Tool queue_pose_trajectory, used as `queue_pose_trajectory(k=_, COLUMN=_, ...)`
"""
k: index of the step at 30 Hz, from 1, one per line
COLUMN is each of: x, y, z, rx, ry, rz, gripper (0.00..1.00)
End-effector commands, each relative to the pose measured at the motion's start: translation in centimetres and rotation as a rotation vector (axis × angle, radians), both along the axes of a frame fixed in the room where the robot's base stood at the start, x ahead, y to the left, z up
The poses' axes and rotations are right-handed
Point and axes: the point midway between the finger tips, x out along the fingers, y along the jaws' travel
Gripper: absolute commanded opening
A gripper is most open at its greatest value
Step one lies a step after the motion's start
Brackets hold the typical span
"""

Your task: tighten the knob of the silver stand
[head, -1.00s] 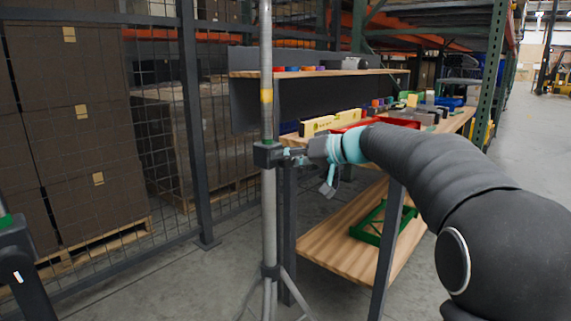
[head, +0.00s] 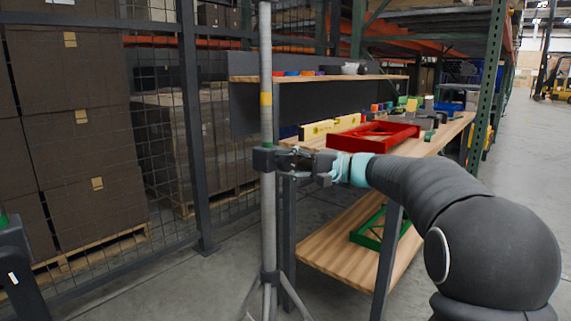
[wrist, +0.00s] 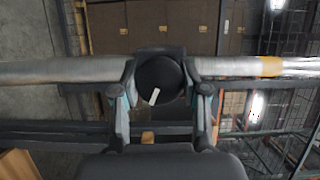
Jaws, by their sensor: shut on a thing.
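The silver stand (head: 267,215) is an upright pole with a yellow band, a black collar (head: 264,159) partway up and spread legs at the bottom. The round black knob (wrist: 160,74) with a white mark on its face shows in the wrist view, in front of the pole, which lies across that picture. My gripper (head: 285,158) reaches the collar from the right in the head view. Its two fingers are shut on the knob, one on each side. In the head view the fingers largely hide the knob.
A wooden workbench (head: 335,255) stands right behind my arm, with a red frame (head: 375,136) and a yellow level (head: 330,127) on top and a green frame (head: 380,232) on its lower shelf. A mesh fence and stacked brown boxes (head: 75,100) are at left. The aisle at right is open.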

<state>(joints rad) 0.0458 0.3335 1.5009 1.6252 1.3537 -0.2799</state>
Motion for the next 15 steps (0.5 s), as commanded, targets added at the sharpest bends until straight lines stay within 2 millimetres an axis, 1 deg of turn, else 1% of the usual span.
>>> queue_pose_trajectory(k=15, x=0.13, y=-0.15, z=-0.04, rx=0.305, ry=0.387, rz=-0.006, gripper=0.09)
